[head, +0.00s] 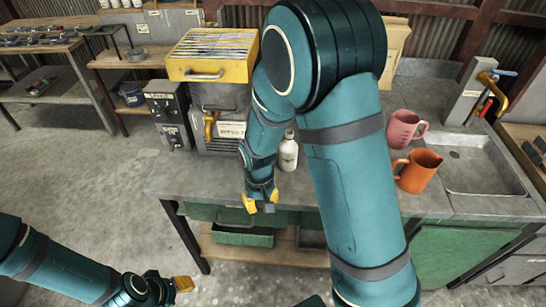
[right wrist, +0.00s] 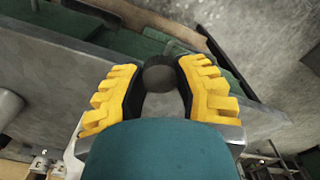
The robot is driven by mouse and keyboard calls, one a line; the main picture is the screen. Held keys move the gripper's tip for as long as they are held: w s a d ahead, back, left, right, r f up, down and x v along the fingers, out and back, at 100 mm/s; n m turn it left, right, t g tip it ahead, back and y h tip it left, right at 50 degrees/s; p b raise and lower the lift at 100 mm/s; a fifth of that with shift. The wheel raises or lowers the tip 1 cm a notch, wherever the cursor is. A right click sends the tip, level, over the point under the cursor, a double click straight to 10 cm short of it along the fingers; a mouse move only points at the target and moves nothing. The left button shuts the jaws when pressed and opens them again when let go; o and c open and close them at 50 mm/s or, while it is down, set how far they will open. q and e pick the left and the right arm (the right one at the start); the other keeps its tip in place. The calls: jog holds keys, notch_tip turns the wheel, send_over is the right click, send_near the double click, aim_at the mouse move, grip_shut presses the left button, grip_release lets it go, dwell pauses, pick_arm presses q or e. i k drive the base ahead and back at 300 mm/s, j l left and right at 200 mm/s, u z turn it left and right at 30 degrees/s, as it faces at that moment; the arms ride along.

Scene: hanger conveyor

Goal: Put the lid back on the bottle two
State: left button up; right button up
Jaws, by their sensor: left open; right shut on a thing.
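A white bottle (head: 288,155) with a small dark mark stands upright on the grey counter (head: 380,199), beside my right arm. Its top is small, and I cannot tell whether it has a lid. My right gripper (head: 261,204) is over the counter's front edge, in front and to the left of the bottle and apart from it. In the right wrist view, its yellow fingers are shut on a dark round lid (right wrist: 160,75). My left gripper (head: 184,284) is open and low over the floor at the lower left.
A pink mug (head: 402,129) and an orange pitcher (head: 418,171) stand right of my right arm, near the sink (head: 484,165). A yellow tray (head: 211,55) sits on a machine behind. Green drawers (head: 244,234) are below the counter. The counter's front left is clear.

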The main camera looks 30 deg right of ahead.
aim_at(288, 154)
jog(key=j, duration=0.45)
jog(key=i+j+z, duration=0.1)
jog(key=j, duration=0.3)
jog(key=z, duration=1.55)
jog(key=i+j, duration=0.05)
jog(key=j, duration=0.05)
